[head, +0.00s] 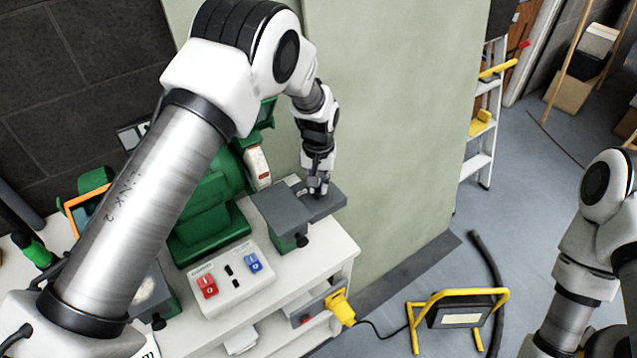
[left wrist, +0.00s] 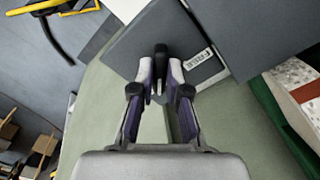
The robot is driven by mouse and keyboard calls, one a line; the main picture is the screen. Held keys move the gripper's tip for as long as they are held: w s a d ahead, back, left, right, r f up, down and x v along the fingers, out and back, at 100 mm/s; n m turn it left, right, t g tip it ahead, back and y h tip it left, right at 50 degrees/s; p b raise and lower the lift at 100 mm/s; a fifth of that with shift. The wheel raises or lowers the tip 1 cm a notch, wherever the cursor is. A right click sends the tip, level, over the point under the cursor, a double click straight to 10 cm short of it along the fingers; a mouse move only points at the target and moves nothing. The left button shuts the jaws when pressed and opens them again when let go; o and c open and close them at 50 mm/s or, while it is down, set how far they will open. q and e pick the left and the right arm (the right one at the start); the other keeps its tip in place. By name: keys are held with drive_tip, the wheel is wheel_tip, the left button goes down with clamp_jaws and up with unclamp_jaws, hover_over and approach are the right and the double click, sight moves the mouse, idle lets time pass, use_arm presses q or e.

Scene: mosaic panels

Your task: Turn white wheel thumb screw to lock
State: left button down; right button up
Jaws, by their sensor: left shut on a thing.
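A green grinding machine (head: 205,215) stands on a white bench, with a white wheel (head: 257,168) on its right side. A grey work table (head: 275,210) sits beside the wheel. My left gripper (head: 319,188) reaches down to the right part of this table. In the left wrist view, its two fingers (left wrist: 160,84) are shut on a small dark thumb screw (left wrist: 160,52) at the grey plate (left wrist: 130,50). The screw's lower part is hidden between the fingers. My right gripper is not in view.
A switch panel (head: 232,279) with red and blue switches is in front of the machine. A pale green wall panel (head: 395,120) stands close behind my left gripper. A yellow work lamp (head: 458,313) and a black hose (head: 490,270) lie on the floor.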

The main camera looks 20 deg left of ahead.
use_arm(q)
drive_tip(key=shift+s+f, duration=0.15)
drive_tip(key=shift+f, duration=0.1)
idle(0.3)
drive_tip(key=c, duration=1.2)
unclamp_jaws()
drive_tip(key=shift+o, duration=0.2)
drive_tip(key=shift+w, duration=0.2)
wheel_tip(320, 180, up, 12)
drive_tip(key=shift+w, duration=0.1)
